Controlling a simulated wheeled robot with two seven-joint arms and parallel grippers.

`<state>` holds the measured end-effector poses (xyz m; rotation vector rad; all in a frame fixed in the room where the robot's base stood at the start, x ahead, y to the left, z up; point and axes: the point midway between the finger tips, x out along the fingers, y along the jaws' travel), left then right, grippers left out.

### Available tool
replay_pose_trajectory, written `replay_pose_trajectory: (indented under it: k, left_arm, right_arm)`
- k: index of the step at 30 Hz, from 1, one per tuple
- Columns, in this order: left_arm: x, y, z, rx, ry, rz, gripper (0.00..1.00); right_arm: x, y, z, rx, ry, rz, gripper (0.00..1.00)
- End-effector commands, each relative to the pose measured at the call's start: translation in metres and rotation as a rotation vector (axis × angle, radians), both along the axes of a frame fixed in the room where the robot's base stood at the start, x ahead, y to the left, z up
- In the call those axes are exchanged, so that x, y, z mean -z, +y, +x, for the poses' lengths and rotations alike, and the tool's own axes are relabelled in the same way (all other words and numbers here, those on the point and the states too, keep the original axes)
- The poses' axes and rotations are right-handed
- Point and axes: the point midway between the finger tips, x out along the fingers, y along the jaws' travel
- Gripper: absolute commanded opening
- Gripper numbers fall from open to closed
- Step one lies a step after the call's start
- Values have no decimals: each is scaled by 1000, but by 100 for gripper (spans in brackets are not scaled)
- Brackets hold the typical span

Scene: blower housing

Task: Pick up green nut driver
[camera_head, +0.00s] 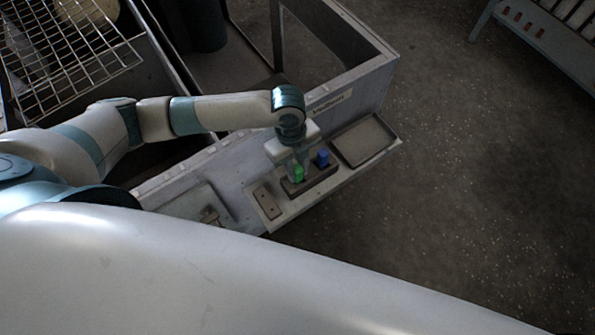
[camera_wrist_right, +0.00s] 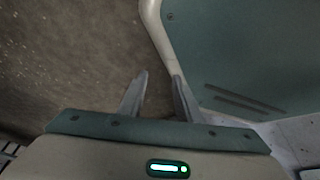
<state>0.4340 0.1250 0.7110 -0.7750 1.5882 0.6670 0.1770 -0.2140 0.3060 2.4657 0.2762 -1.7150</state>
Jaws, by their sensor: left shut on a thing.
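The green nut driver (camera_head: 298,173) stands in a dark holder block (camera_head: 318,180) on the grey workbench. My left gripper (camera_head: 297,164) reaches down over it from above and is shut on its green handle. A blue-handled driver (camera_head: 322,158) stands in the same holder, just to the right. The lower part of the green nut driver is hidden in the holder. My right gripper (camera_wrist_right: 157,80) shows in the right wrist view, its two fingers apart with nothing between them.
An empty shallow tray (camera_head: 364,141) sits at the bench's right end. A small flat plate with holes (camera_head: 266,201) lies left of the holder. A wire rack (camera_head: 60,55) is at upper left. Open concrete floor lies to the right.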

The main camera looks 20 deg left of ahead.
Motion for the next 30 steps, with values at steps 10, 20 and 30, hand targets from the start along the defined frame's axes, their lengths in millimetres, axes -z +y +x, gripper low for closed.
replay_pose_trajectory:
  k: [10, 20, 30]
  left_arm:
    - [-16, 0, 2, 1, -4, -2, 0]
    - [-69, -1, 2, 1, -5, -2, 0]
    - [-100, 0, 1, 0, -1, -1, 0]
  right_arm:
    - [2, 1, -5, 0, 0, 2, 31]
    - [-3, 8, 17, -2, -52, 16, 31]
    - [-10, 15, 39, -3, -100, 30, 31]
